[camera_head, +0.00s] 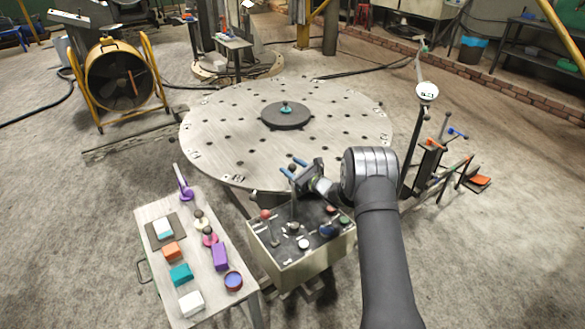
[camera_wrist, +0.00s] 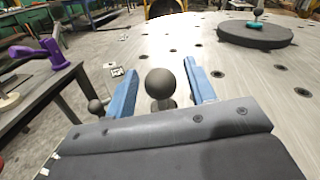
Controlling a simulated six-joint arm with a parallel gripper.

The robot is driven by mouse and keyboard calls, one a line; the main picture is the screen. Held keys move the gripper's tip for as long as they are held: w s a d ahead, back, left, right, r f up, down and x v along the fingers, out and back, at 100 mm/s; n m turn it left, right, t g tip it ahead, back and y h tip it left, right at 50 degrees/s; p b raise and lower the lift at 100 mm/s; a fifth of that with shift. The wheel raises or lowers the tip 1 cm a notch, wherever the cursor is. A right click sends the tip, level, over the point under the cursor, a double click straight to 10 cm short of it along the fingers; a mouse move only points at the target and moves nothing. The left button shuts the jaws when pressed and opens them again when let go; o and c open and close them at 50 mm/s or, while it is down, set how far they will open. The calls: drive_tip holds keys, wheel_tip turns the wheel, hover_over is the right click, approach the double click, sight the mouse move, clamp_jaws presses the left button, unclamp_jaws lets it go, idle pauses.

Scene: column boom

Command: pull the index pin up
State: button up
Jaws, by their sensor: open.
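A dark ball-topped knob (camera_wrist: 160,84), which looks like the index pin, stands between my two blue fingers in the wrist view, at the near edge of the round table (camera_wrist: 262,70). My gripper (camera_head: 292,167) is open, with a finger on each side of the ball and gaps showing. Whether the ball lies at fingertip depth is hard to tell. A second, smaller dark ball knob (camera_wrist: 96,107) stands to the left in the wrist view.
A box panel (camera_head: 291,262) with several coloured knobs stands just below my gripper. A side table (camera_head: 153,213) with blocks is at the left. The round table (camera_head: 220,135) carries a dark disc (camera_head: 272,117) with a teal knob. A dial stand (camera_head: 427,93) rises at the right.

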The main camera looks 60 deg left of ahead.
sight(293, 164)
clamp_jaws()
drive_tip(key=shift+r, duration=1.75)
unclamp_jaws()
drive_tip(key=w+d, duration=0.3)
drive_tip(key=d, duration=1.4)
drive_tip(key=shift+w, duration=0.2)
